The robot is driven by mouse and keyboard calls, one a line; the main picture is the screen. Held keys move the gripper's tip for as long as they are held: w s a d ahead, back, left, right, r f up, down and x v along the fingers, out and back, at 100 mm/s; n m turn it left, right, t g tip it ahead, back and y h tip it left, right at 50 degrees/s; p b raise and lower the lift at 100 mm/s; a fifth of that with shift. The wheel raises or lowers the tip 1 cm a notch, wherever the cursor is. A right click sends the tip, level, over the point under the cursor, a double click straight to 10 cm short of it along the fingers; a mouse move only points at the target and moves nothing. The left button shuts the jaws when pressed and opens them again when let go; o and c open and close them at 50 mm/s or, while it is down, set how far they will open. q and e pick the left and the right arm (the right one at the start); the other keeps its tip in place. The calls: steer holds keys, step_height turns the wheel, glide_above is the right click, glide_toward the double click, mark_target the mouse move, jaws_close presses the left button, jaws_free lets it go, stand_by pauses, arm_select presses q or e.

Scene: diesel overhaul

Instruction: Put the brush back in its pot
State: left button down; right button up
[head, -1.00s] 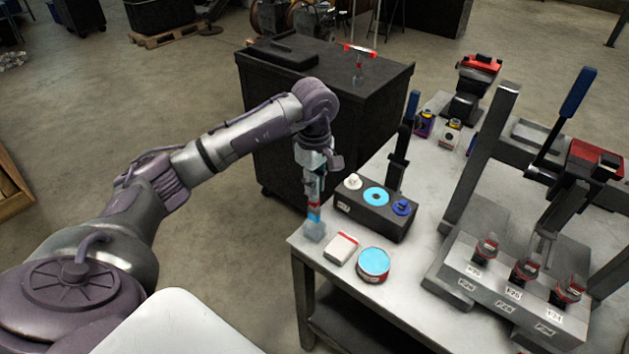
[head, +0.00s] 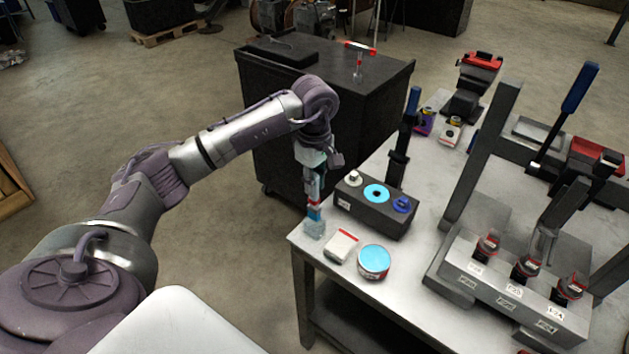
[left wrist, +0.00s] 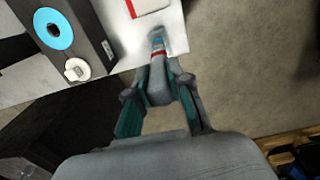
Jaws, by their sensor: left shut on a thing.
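My left gripper (head: 314,180) points down over the near left corner of the table. It is shut on the brush (head: 314,205), which is upright with a red band and a blue part below the fingers. The brush also shows beyond the fingertips in the left wrist view (left wrist: 158,47). My right gripper is not in view.
A grey fixture (head: 510,290) fills the table's right. A dark cabinet (head: 330,100) stands behind my arm.

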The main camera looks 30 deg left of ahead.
mark_target(315, 200)
arm_select(q)
steer(key=shift+f+b, duration=2.45)
steer(key=shift+f, duration=0.5)
steer(key=c, duration=1)
jaws_free()
step_height(315, 200, up, 12)
steer(key=shift+r, duration=0.1)
